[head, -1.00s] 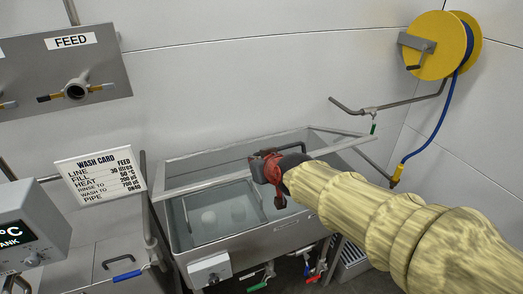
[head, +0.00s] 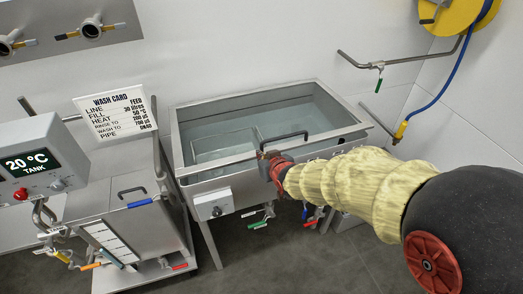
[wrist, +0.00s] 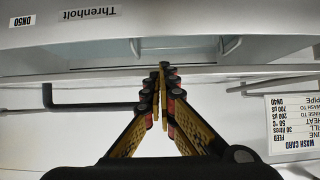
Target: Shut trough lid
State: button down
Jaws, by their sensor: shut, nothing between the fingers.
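The steel trough (head: 240,188) stands against the wall in the head view. The lid's black bar handle (head: 285,138) stands at the front edge and also shows in the wrist view (wrist: 60,106). My gripper (head: 265,156) is at the front edge, by the handle's left end. In the wrist view my fingers (wrist: 164,72) are together and empty. Whether they touch the lid is unclear.
A control box with a display (head: 33,160) and a wash card (head: 113,112) stand left of the trough. Coloured valve handles (head: 258,224) hang under its front. A yellow hose reel (head: 450,12) and wall pipe (head: 400,60) are at right. Floor in front is open.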

jog(key=shift+s+d+f+b, duration=0.15)
jog(key=shift+f+b, duration=0.5)
jog(key=shift+f, duration=0.75)
jog(key=shift+s+f+b, duration=0.25)
jog(key=shift+f+b, duration=0.35)
jog(key=shift+f, duration=0.75)
jog(key=shift+s+f, duration=0.1)
jog(key=shift+f, duration=0.05)
